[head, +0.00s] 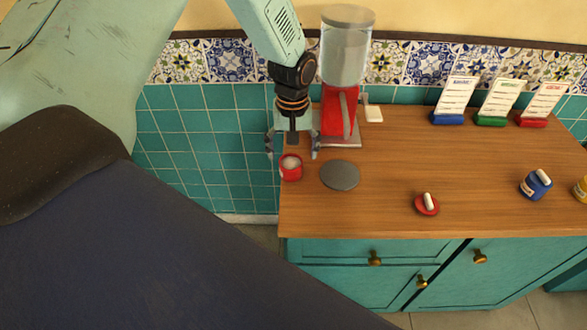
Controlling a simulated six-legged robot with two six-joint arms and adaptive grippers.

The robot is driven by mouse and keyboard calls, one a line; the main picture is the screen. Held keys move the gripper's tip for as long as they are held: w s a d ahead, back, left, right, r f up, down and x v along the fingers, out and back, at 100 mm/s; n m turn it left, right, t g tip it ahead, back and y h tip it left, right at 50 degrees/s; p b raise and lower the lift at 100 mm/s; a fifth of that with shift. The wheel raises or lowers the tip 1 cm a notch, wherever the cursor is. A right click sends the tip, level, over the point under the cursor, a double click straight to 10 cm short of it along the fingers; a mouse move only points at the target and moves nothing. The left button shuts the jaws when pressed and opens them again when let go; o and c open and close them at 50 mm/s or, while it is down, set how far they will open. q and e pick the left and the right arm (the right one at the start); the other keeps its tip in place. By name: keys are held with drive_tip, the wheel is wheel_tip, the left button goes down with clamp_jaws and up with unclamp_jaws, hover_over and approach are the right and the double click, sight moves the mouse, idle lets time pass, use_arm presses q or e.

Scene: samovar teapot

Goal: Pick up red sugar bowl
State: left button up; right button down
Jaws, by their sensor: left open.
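The red sugar bowl (291,172) is a small red cup with pale contents. It stands upright near the left edge of the wooden counter (385,215). My left gripper (293,153) comes down from above and is open. Its two fingers hang just above and behind the bowl, one on each side. I cannot tell whether either finger touches it. A red lid (427,205) with a white knob lies apart on the counter, further right. My right gripper is not in view.
A red dispenser with a clear container (346,60) stands right behind the gripper. A grey disc (340,175) lies right of the bowl. A blue pot (535,185), a yellow pot (581,189) and card stands (491,118) are at the right. The middle counter is mostly clear.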

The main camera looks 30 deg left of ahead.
sight(291, 164)
use_arm(q)
drive_tip(key=f, duration=0.2)
drive_tip(key=a+f, duration=0.1)
drive_tip(key=f, duration=0.1)
drive_tip(key=shift+s+f, duration=0.2)
drive_tip(key=shift+f, duration=0.15)
drive_tip(key=shift+w+f, duration=0.1)
drive_tip(key=shift+f, duration=0.15)
drive_tip(key=shift+w+d+r, duration=0.1)
drive_tip(key=shift+d, duration=0.3)
drive_tip(key=shift+c, duration=0.2)
drive_tip(key=shift+a, duration=0.25)
drive_tip(key=c, duration=0.4)
drive_tip(key=shift+d, duration=0.2)
drive_tip(key=c, duration=0.5)
drive_tip(key=shift+a, duration=0.2)
drive_tip(key=c, duration=0.6)
drive_tip(key=shift+d, duration=0.1)
